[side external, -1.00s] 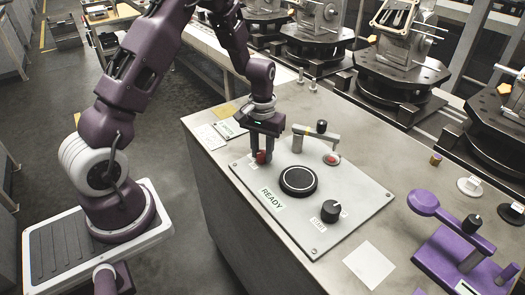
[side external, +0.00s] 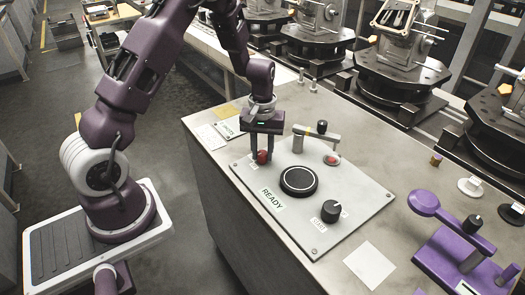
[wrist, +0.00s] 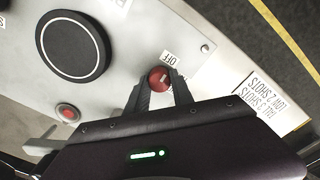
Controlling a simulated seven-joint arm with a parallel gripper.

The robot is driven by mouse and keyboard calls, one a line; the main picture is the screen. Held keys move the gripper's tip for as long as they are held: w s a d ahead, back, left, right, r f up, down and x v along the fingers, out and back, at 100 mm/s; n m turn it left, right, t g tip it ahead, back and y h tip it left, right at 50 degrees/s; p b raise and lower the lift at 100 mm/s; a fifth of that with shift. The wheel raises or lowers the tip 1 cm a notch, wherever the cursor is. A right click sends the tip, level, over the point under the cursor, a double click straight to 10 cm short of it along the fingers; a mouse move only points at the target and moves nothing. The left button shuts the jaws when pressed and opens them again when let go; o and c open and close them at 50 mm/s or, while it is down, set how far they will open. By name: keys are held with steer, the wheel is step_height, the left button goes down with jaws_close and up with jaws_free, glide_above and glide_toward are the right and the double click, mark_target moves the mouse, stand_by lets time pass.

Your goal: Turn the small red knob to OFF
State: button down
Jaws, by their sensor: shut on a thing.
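The small red knob (side external: 263,157) stands on the grey control panel (side external: 240,166), at its far left corner in the side view. My gripper (side external: 262,158) points down over it, and its two fingers are shut on the knob. In the wrist view the red knob (wrist: 160,78) sits between the two dark fingertips (wrist: 160,82). An OFF label (wrist: 171,57) lies on the panel just beyond the knob. A pale mark shows on the knob's top, but I cannot read its setting.
A purple fixture (side external: 455,240) stands at the right. A white card (side external: 369,264) lies on the bench.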

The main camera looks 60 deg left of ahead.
mark_target(263, 152)
steer(key=c, duration=1.1)
jaws_free()
step_height(263, 152, up, 7)
steer(key=shift+r, duration=0.1)
steer(key=s+d+r+m+t, duration=0.1)
steer(key=s+d+r+m, duration=0.1)
steer(key=s+d+r, duration=0.35)
steer(key=s+d+r+m+t, duration=0.2)
steer(key=s+d+r, duration=0.1)
steer(key=r, duration=0.6)
steer(key=s+d+r+m+t, duration=0.1)
steer(key=s+d+r+m, duration=0.1)
steer(key=s, duration=0.5)
steer(key=s+d+r+m+t, duration=0.1)
steer(key=s+r+m, duration=0.1)
steer(key=s, duration=0.5)
steer(key=shift+s+d+m+t, duration=0.3)
steer(key=shift+d+m, duration=0.1)
steer(key=shift+m, duration=0.2)
